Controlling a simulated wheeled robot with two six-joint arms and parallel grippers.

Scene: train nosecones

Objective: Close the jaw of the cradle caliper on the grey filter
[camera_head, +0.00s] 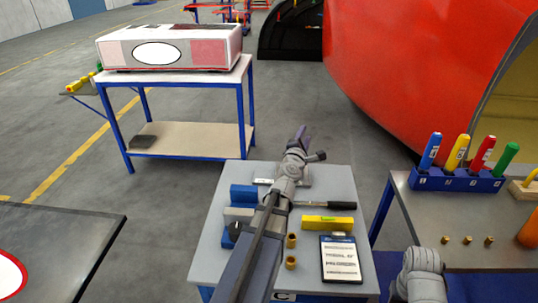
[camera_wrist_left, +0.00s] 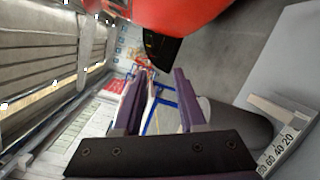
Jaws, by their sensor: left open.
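My left gripper (camera_head: 299,132) reaches past the far edge of the grey table, open and empty. Its two purple fingers (camera_wrist_left: 158,88) stand apart in the left wrist view. A pale metal piece with a printed scale (camera_wrist_left: 279,143), seemingly the cradle caliper, lies on the table at the right of that view. In the head view it seems to be the silver piece (camera_head: 305,177) under my left arm, which hides much of it. A dark grey cylinder (camera_wrist_left: 242,128), perhaps the grey filter, lies beside the scale, partly behind a finger. The caliper's jaw is not clear. My right gripper is out of view.
The grey table (camera_head: 345,182) also holds blue blocks (camera_head: 243,193), a yellow level (camera_head: 328,224), a black-handled tool (camera_head: 338,205), brass pieces (camera_head: 291,262) and a labelled tablet (camera_head: 341,259). A bench with coloured handles (camera_head: 455,152) stands right. A red nosecone (camera_head: 400,70) stands beyond.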

